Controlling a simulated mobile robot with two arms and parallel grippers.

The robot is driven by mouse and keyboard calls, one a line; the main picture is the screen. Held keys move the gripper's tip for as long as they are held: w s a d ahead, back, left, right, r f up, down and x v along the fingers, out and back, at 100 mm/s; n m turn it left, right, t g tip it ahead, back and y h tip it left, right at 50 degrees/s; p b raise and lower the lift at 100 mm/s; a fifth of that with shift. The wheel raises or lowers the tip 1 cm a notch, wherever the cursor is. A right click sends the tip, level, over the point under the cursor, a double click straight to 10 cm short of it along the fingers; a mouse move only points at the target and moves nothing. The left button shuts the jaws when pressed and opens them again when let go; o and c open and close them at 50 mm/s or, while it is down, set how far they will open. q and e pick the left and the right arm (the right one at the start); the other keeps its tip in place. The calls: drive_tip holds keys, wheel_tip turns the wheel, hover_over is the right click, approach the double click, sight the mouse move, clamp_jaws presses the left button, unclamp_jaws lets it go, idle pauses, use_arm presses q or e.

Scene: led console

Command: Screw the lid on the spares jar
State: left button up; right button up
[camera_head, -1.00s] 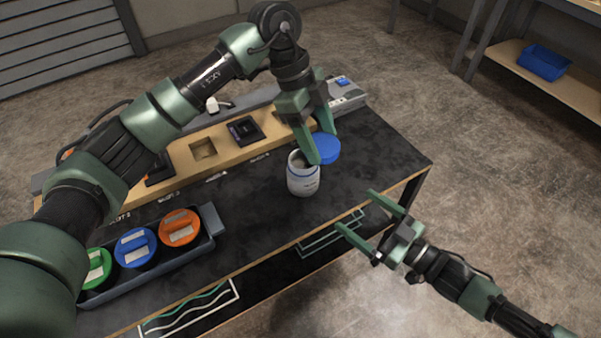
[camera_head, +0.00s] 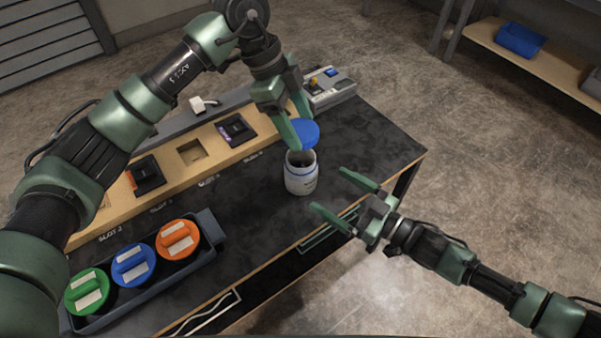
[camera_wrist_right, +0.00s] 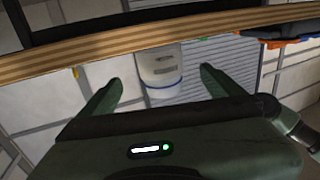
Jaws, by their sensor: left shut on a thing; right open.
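The spares jar (camera_head: 301,181) is white with a blue band and stands upright and open on the dark bench top. My left gripper (camera_head: 301,122) is shut on the blue lid (camera_head: 306,135), which it holds above and slightly behind the jar's mouth, apart from it. My right gripper (camera_head: 328,190) is open and empty, to the right of the jar near the bench's front edge, with its fingers pointing toward the jar. In the right wrist view, a white cylinder with a blue band, apparently the jar (camera_wrist_right: 160,66), shows beyond and between the open fingers (camera_wrist_right: 160,88).
A dark tray (camera_head: 215,232) at the front left holds green, blue and orange lidded containers. A wooden slotted console (camera_head: 205,140) runs along the back, with a grey box (camera_head: 330,90) at its right end. The bench top right of the jar is clear.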

sight(301, 171)
drive_tip(key=x, duration=1)
drive_tip(key=shift+a, duration=0.1)
drive_tip(key=shift+c, duration=0.4)
drive_tip(key=c, duration=2)
use_arm(q)
drive_tip(key=shift+f, duration=2.45)
use_arm(e)
clamp_jaws()
